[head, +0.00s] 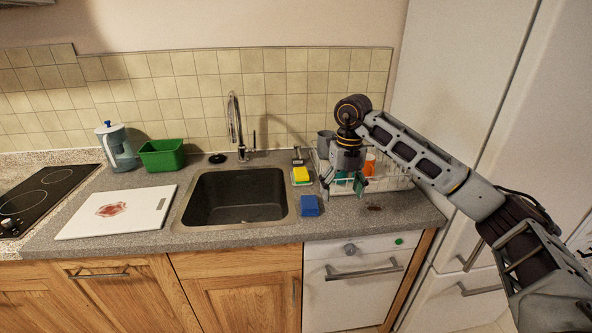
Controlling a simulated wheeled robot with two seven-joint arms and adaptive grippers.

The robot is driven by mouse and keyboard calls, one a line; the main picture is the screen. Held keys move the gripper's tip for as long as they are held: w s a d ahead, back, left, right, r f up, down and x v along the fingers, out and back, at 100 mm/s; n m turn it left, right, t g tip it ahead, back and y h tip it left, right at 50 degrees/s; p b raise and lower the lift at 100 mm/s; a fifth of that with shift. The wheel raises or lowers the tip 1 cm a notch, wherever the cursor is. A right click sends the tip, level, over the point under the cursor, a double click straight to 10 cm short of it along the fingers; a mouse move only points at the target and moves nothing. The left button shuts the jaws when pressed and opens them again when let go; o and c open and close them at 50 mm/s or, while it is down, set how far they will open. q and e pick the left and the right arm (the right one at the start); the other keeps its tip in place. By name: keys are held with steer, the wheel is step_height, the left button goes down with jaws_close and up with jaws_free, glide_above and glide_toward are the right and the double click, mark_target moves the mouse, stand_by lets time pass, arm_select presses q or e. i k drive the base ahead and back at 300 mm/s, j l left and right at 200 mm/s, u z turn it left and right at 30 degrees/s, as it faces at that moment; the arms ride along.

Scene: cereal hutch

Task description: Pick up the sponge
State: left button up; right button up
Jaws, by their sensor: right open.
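A blue sponge-like block (310,205) lies on the counter just right of the sink's front corner. A yellow sponge-like block (301,174) sits on a small pale holder behind it, by the sink's right edge. Which of the two is the sponge I cannot tell for sure. My right gripper (344,190) points down, open and empty, in front of the dish rack, to the right of both blocks and apart from them. My left gripper is out of view.
The dish rack (384,184) holds cups, partly hidden by my right arm. The dark sink (237,197) with a tall tap (234,121) is left of the blocks. A white cutting board (117,212), green tub (162,155) and water jug (117,147) stand further left. A tall fridge is at right.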

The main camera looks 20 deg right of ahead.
mark_target(301, 175)
steer(key=i, duration=1.1)
